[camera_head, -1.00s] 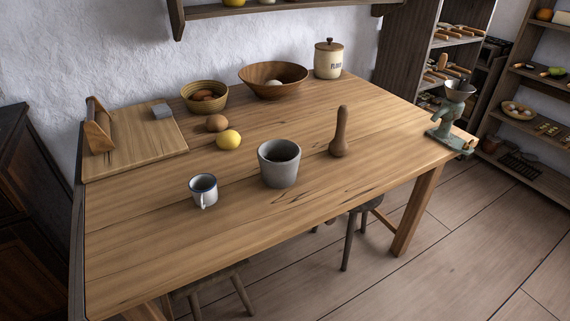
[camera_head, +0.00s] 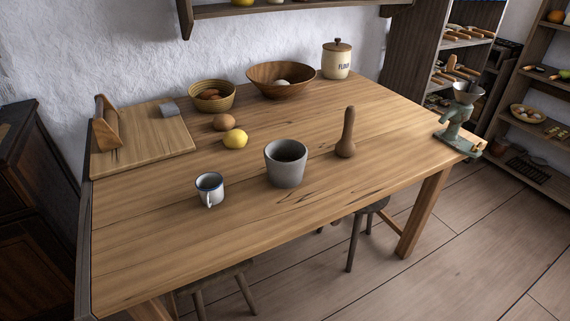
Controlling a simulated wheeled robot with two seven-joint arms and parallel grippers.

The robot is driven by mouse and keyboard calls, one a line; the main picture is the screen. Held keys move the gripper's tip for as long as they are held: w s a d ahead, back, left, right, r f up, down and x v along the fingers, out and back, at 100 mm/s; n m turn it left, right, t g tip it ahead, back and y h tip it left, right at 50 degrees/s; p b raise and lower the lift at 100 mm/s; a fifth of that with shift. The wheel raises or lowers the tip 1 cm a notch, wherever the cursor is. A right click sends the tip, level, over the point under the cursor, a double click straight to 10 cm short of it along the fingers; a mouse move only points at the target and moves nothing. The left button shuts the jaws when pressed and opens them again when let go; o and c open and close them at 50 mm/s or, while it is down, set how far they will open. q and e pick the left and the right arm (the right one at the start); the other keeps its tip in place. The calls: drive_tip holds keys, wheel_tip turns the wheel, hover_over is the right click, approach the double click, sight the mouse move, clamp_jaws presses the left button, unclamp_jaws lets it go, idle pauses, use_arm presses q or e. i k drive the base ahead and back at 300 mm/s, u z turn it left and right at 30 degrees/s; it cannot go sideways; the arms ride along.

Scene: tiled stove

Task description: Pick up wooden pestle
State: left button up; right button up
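The wooden pestle (camera_head: 347,134) stands upright on the wooden table (camera_head: 250,225), its wide end down and its thin handle up. It is to the right of a grey stone mortar (camera_head: 286,165) and apart from it. Nothing covers the pestle. Neither of my grippers shows in the head view.
A white enamel mug (camera_head: 210,189), a lemon (camera_head: 235,139) and a brown egg (camera_head: 225,122) are left of the mortar. Two bowls (camera_head: 280,78) and a flour jar (camera_head: 337,60) stand at the back. A grinder (camera_head: 457,120) is at the right edge. The table front is clear.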

sight(344, 147)
drive_tip(key=u, duration=0.55)
drive_tip(key=k, duration=1.25)
drive_tip(key=z, duration=0.5)
drive_tip(key=i, duration=1.7)
drive_tip(key=u, duration=0.75)
